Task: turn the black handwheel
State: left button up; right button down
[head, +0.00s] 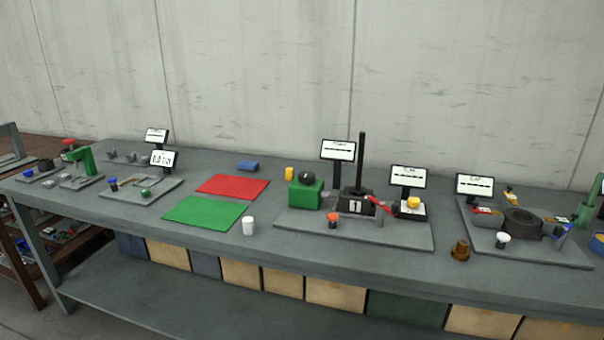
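Two black round parts show, and I cannot tell for certain which is the handwheel. One is a small black knob-like part (307,176) on top of a green block (305,194), at the back left of the middle grey plate. The other is a larger thick black ring (522,221) on the right grey plate (570,257). Nothing touches either part. Neither of my grippers is in the head view.
A tall black post (361,160) stands on the middle plate (330,229), among small display screens (338,150). A white cup-like part (248,226) and a brown part (460,250) stand near the front edge. Red (233,186) and green (203,212) mats lie left, clear.

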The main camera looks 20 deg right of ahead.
aim_at(306, 176)
jog(key=i+l+u, duration=0.4)
jog(key=l, duration=0.2)
jog(key=i+l+u, duration=0.2)
jog(key=l, duration=0.15)
